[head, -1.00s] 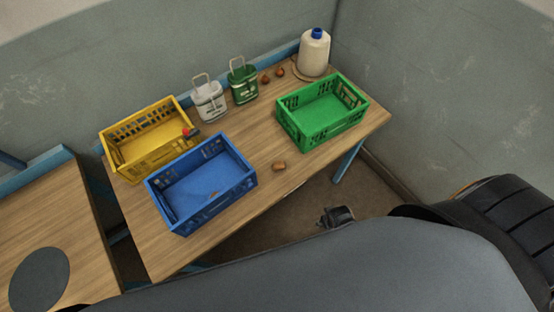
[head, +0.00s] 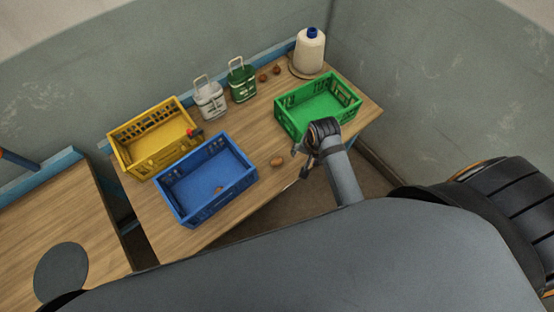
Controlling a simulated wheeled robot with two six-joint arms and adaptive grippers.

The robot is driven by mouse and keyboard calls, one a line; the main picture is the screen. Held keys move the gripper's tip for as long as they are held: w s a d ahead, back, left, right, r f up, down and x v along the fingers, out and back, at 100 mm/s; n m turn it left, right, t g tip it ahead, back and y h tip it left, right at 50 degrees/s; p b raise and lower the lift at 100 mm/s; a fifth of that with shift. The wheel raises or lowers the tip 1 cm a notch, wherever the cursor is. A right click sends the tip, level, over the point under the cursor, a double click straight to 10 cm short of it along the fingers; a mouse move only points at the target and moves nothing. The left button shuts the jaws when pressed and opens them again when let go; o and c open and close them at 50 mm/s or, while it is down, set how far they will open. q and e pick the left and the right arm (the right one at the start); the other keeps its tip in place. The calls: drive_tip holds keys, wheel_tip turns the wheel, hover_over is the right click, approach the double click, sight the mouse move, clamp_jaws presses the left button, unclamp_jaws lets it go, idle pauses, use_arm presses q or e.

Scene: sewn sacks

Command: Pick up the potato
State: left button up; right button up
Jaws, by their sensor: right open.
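A small brown potato (head: 277,161) lies on the wooden table (head: 255,185) near its front edge, between the blue crate and the green crate. My right gripper (head: 299,163) is just to the right of the potato, near the front edge, open and apart from it as far as I can tell. A small brown item (head: 218,188) lies in the blue crate; I cannot tell what it is. My left gripper is not in view.
A blue crate (head: 208,208) stands left of the potato, a yellow crate (head: 137,130) behind it, a green crate (head: 287,119) to the right. Two small sacks, white (head: 210,103) and green (head: 241,82), several brown round items (head: 276,71) and a white bottle (head: 310,53) stand at the back.

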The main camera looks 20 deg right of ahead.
drive_tip(key=w+a+f+m+g+y, duration=0.1)
drive_tip(key=w+a+f+m, duration=0.1)
drive_tip(key=w+a+m, duration=0.45)
hover_over(278, 160)
drive_tip(key=f, duration=0.3)
drive_tip(key=s+f, duration=0.1)
drive_tip(key=f, duration=0.1)
drive_tip(key=shift+d+p, duration=0.3)
drive_tip(key=shift+p, duration=0.05)
drive_tip(key=shift+w+f, duration=0.15)
drive_tip(key=shift+f, duration=0.1)
drive_tip(key=shift+a+f, duration=0.1)
drive_tip(key=shift+f, duration=0.15)
drive_tip(key=shift+w+a+f+p, duration=0.15)
drive_tip(key=shift+w+f+p, duration=0.1)
drive_tip(key=shift+f, duration=0.9)
drive_tip(key=shift+w+a+f+p, duration=0.1)
drive_tip(key=shift+f+p, duration=0.15)
drive_tip(key=shift+f, duration=0.9)
drive_tip(key=c, duration=1.2)
drive_tip(key=shift+r, duration=0.1)
